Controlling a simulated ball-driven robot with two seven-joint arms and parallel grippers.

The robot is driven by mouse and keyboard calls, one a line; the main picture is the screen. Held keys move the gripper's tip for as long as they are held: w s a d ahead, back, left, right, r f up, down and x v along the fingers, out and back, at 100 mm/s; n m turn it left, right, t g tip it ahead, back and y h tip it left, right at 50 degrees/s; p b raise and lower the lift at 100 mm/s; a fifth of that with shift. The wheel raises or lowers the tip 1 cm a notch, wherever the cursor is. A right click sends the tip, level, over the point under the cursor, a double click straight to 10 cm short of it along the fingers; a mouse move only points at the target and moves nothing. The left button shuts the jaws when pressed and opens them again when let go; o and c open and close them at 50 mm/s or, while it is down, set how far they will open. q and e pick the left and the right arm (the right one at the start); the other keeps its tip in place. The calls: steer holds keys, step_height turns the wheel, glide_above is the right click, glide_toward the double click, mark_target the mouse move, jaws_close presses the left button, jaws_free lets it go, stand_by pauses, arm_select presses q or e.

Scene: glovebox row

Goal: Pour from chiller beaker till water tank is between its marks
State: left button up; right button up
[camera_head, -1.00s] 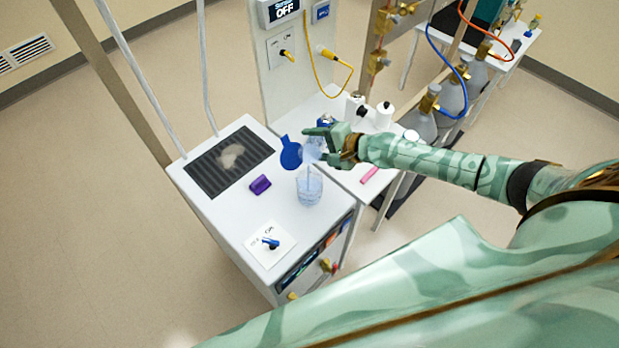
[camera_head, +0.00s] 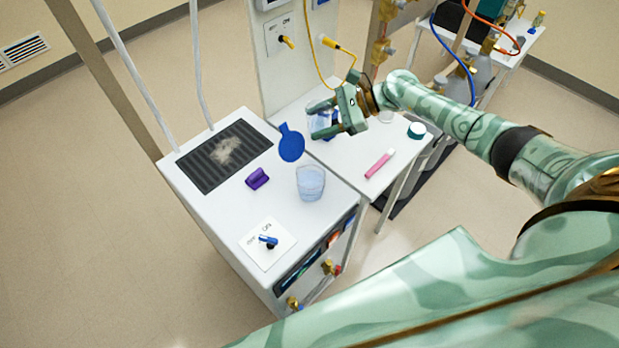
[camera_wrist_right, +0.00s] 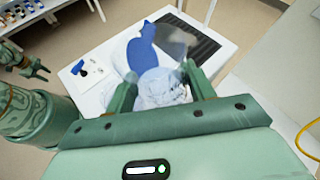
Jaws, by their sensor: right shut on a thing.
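The water tank (camera_head: 311,183) is a clear vessel on top of the white chiller (camera_head: 215,205), with pale blue water in it. Its marks are too small to read. My right gripper (camera_head: 324,120) is shut on the clear chiller beaker (camera_head: 316,113), above and to the upper right of the tank, apart from it. The beaker (camera_wrist_right: 160,88) shows between the fingers in the right wrist view; its exact tilt is unclear. No stream is visible. My left gripper (camera_wrist_right: 29,70) appears only in the right wrist view, far left, with its fingers apart and empty.
A blue paddle-shaped lid (camera_head: 291,144) and a purple object (camera_head: 257,179) are on the chiller, beside a dark grille (camera_head: 223,158). A blue switch (camera_head: 268,240) sits near its front. A pink stick (camera_head: 380,163) and a teal-capped item (camera_head: 416,131) lie on the white side table.

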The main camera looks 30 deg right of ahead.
steer(key=shift+m+g+y, duration=0.5)
steer(key=shift+m+y, duration=0.2)
steer(key=shift+w+d+f+b, duration=0.1)
steer(key=shift+w+f+b, duration=0.05)
steer(key=shift+f+b, duration=0.8)
steer(key=shift+w+d+f+b, duration=0.15)
steer(key=shift+w+f+b, duration=0.05)
steer(key=shift+f+b, duration=0.75)
steer(key=shift+w+d+f+b, duration=0.15)
steer(key=shift+f+b, duration=0.55)
steer(key=shift+b, duration=0.4)
steer(key=shift+r, duration=0.1)
